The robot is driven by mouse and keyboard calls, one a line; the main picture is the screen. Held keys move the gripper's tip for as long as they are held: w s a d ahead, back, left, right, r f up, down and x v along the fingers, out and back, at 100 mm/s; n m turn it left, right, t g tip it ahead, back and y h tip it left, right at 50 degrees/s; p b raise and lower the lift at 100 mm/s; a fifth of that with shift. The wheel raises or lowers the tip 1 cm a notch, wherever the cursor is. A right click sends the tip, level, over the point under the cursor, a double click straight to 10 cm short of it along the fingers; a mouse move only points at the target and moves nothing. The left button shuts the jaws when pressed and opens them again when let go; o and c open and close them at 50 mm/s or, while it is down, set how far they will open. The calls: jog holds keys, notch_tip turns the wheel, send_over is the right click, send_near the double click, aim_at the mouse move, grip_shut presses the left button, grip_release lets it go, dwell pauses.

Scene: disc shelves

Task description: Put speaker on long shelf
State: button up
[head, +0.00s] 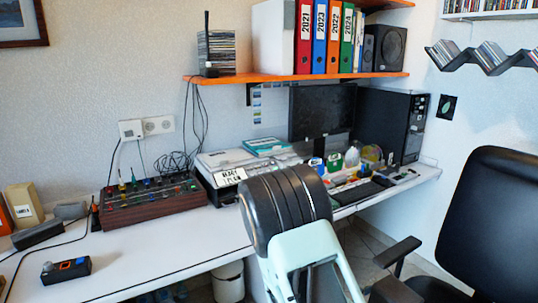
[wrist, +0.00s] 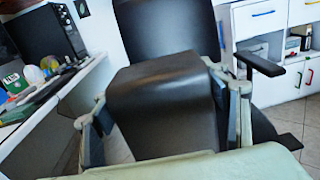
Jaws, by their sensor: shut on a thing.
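In the wrist view, my gripper (wrist: 165,115) is shut on a black box-shaped thing with a smooth rounded edge, which looks like the speaker (wrist: 165,95). One finger lies along each side of it. Its front and lower part cannot be made out. In the head view my arm stands in front of the desk, and the gripper and held speaker are hidden. The long orange shelf (head: 290,77) is on the wall above the desk. Another black speaker (head: 387,50) stands at its right end.
The shelf holds a CD stack (head: 216,52) at left and several coloured binders (head: 325,38); bare shelf shows between them. Below are a monitor (head: 322,110) and a PC tower (head: 390,122). A black office chair (head: 495,215) stands at right, behind the held speaker in the wrist view.

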jog(key=w+a+r+n+t+y+p, duration=0.1)
jog(key=w+a+r+n+t+y, duration=0.2)
jog(key=a, duration=0.5)
jog(key=w+a+r+n+t+y, duration=0.1)
jog(key=w+a+n+t+y, duration=0.25)
jog(key=a, duration=0.45)
notch_tip(320, 180, up, 17)
jog(key=p, duration=2.3)
jog(key=shift+s+f+t+p, duration=0.2)
jog(key=shift+s+t+p, duration=0.05)
jog(key=shift+t+p, duration=0.2)
jog(key=shift+d+y, duration=0.1)
jog(key=shift+y, duration=0.15)
